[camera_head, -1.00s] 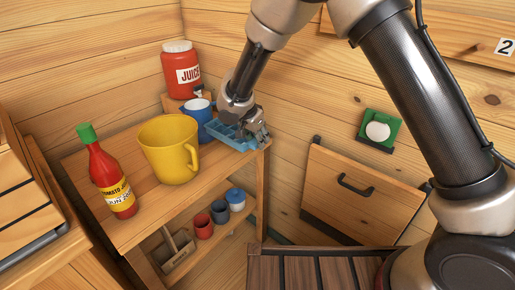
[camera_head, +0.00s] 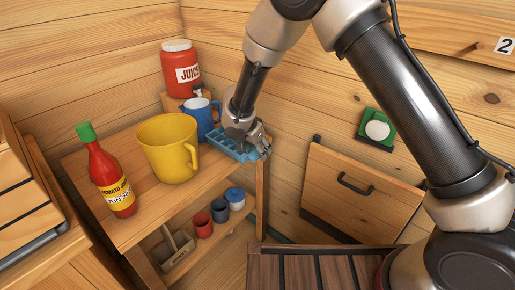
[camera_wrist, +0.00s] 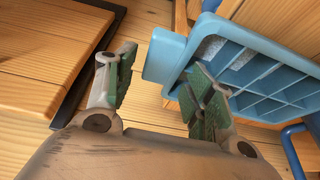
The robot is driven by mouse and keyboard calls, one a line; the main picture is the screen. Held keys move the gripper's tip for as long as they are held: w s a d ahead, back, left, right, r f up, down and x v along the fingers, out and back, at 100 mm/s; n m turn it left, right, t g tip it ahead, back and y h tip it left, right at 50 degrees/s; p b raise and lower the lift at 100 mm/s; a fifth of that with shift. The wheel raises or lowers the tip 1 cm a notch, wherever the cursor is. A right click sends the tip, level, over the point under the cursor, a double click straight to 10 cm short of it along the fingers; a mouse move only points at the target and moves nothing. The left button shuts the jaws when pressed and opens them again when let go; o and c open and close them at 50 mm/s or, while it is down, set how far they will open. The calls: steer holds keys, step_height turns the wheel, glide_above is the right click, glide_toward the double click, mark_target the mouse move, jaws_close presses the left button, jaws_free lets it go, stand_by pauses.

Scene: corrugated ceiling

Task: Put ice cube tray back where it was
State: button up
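The light blue ice cube tray (camera_head: 222,143) rests at the back right end of the wooden table top (camera_head: 150,205), beside the blue mug (camera_head: 203,112). In the wrist view the tray (camera_wrist: 262,78) fills the upper right, with its flat end tab pointing left. Whitish ice shows in some of its cells. My gripper (camera_head: 262,149) is at the tray's right end and hides part of it. In the wrist view my gripper (camera_wrist: 160,90) has its two green-padded fingers apart. The right finger overlaps the tray in the picture; I cannot tell whether it touches.
A yellow pitcher (camera_head: 167,150), a tomato juice bottle (camera_head: 110,180) and a red juice dispenser (camera_head: 180,70) stand on the table. Cups (camera_head: 220,211) and a wooden caddy (camera_head: 172,250) occupy the lower shelf. A wooden wall is close behind and to the right.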

steer(key=shift+r, duration=0.25)
steer(key=v, duration=1.2)
steer(key=s+d+r+n, duration=0.1)
steer(key=s+d+r, duration=0.1)
steer(key=d+r, duration=0.55)
steer(key=s+d+r+n+y, duration=0.1)
steer(key=d+r, duration=0.3)
steer(key=d, duration=0.6)
steer(key=s+d+r, duration=0.2)
steer(key=d+r, duration=0.3)
steer(key=d, duration=0.4)
steer(key=s+d+r+n, duration=0.1)
steer(key=s+d+n, duration=0.1)
steer(key=s+d, duration=0.5)
steer(key=s+d+r+n+y, duration=0.1)
steer(key=s+d+r+n, duration=0.1)
steer(key=s+d, duration=0.6)
steer(key=s+n, duration=0.1)
steer(key=s, duration=0.6)
steer(key=shift+d+n+y, duration=0.2)
steer(key=shift+n+y, duration=0.1)
